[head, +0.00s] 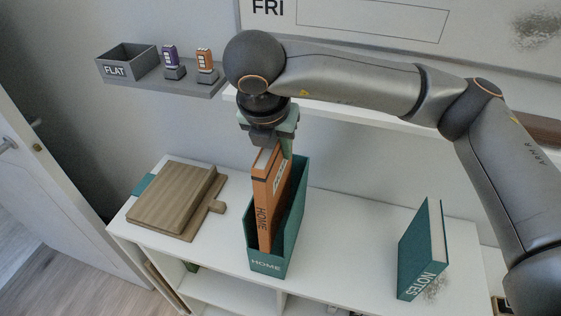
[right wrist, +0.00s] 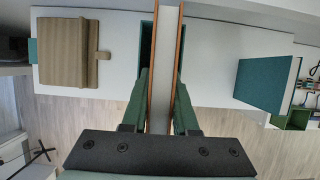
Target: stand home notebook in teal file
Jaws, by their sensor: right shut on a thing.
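The orange home notebook (head: 265,200), with HOME on its spine, is upright and partly inside the teal file (head: 266,264) labelled HOME. My right gripper (head: 271,146) is shut on the notebook's upper end, above the file. In the right wrist view the notebook (right wrist: 165,60) runs edge-on between the two green fingers (right wrist: 160,98), with part of the dark file opening (right wrist: 147,45) beside it. Whether the notebook's lower edge touches the file's floor is hidden. My left gripper is not in view.
A teal NOTES book (head: 420,255) stands on the white shelf desk (head: 345,225) at the right. A wooden board (head: 172,200) lies at the left on a teal item. A FLAT box (head: 127,63) and two small tagged holders sit on a wall shelf. The desk between file and NOTES book is clear.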

